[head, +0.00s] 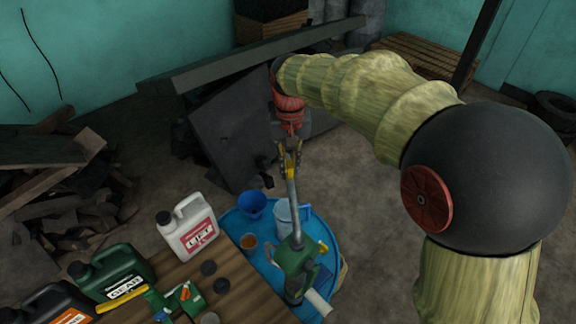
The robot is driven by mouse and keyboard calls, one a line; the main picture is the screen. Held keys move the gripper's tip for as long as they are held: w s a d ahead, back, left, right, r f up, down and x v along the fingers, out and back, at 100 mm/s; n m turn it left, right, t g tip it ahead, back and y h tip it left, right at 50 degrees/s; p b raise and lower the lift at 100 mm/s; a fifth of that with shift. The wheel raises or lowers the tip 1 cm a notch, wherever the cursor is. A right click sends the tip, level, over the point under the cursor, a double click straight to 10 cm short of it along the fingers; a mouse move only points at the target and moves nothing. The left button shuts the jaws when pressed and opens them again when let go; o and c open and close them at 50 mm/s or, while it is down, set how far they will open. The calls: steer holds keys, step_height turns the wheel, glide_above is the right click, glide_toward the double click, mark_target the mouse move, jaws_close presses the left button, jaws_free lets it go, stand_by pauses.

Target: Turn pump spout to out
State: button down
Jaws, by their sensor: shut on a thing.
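A green hand pump (298,262) stands at the right edge of the wooden bench, over the blue tray. A thin grey pipe, which looks like its spout (292,205), runs from the pump's top up the picture to my gripper. My gripper (290,165) is shut around the far end of this pipe, where a yellow part shows between the fingers. The fingers partly hide that end. A pale cylinder (318,303) sticks out at the pump's lower right; I cannot tell what it is.
The blue tray (232,222) holds a blue funnel (252,205), a pale jug (284,218) and a cup of amber liquid (249,241). White (188,228), green (112,273) and black (50,303) jugs stand left. Dark panels (232,130) lean behind.

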steer(key=shift+d, duration=0.1)
steer(key=c, duration=1.9)
jaws_free()
steer(key=shift+d, duration=0.15)
steer(key=shift+o, duration=0.4)
steer(key=shift+r, duration=0.1)
step_height(320, 180, up, 12)
steer(key=shift+f, duration=0.15)
